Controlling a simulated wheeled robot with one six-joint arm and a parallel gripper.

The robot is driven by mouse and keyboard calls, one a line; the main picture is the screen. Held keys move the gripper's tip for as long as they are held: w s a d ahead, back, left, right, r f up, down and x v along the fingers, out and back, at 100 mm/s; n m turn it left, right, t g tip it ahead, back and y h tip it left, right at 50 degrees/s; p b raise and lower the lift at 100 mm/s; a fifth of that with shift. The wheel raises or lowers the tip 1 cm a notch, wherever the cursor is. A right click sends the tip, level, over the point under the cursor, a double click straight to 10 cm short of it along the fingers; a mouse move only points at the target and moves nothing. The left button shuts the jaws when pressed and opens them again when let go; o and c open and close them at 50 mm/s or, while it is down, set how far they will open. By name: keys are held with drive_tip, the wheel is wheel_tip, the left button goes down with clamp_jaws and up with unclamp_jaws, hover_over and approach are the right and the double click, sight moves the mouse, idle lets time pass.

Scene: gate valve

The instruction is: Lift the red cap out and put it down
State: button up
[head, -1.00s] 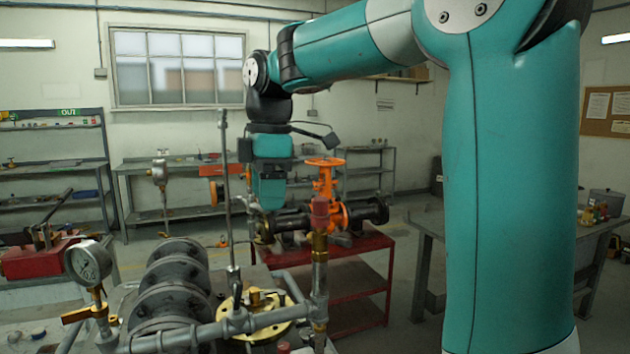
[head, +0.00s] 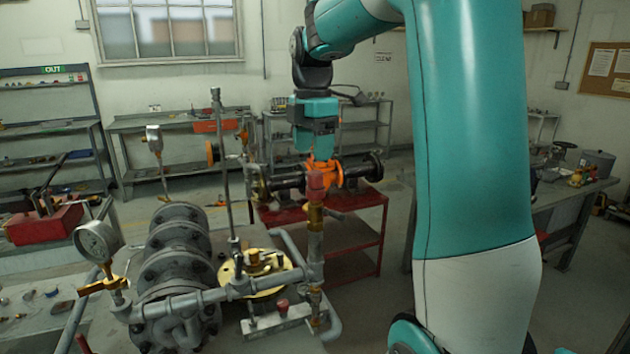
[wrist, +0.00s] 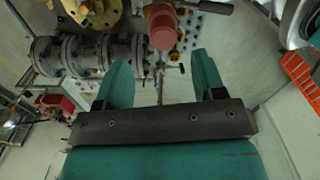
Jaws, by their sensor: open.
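A dark red cap (head: 316,185) sits upright on top of a brass fitting (head: 315,216) on the standing pipe in the head view. It also shows in the wrist view (wrist: 163,30), just past the fingertips and between their lines. My gripper (wrist: 160,60) is open and empty, with its two teal fingers spread apart. In the head view it hangs pointing down above the cap, and I cannot tell how far apart they are in depth. A smaller red cap-like piece (head: 282,306) stands on a pale bar lower down.
A pressure gauge (head: 98,241), a ribbed grey flanged body (head: 180,250), a brass flange (head: 262,290) and a tall thin rod (head: 224,180) stand close by. An orange valve (head: 335,175) on a red cart (head: 340,232) is behind. A grey table (head: 575,200) is at right.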

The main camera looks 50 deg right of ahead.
sight(316, 172)
drive_tip(key=shift+s+d+f+p, duration=0.15)
drive_tip(key=shift+f+p, duration=0.35)
drive_tip(key=shift+f, duration=0.95)
drive_tip(key=shift+s+f+p, duration=0.1)
drive_tip(key=shift+f+p, duration=0.4)
drive_tip(key=shift+f, duration=0.95)
drive_tip(key=c, duration=1)
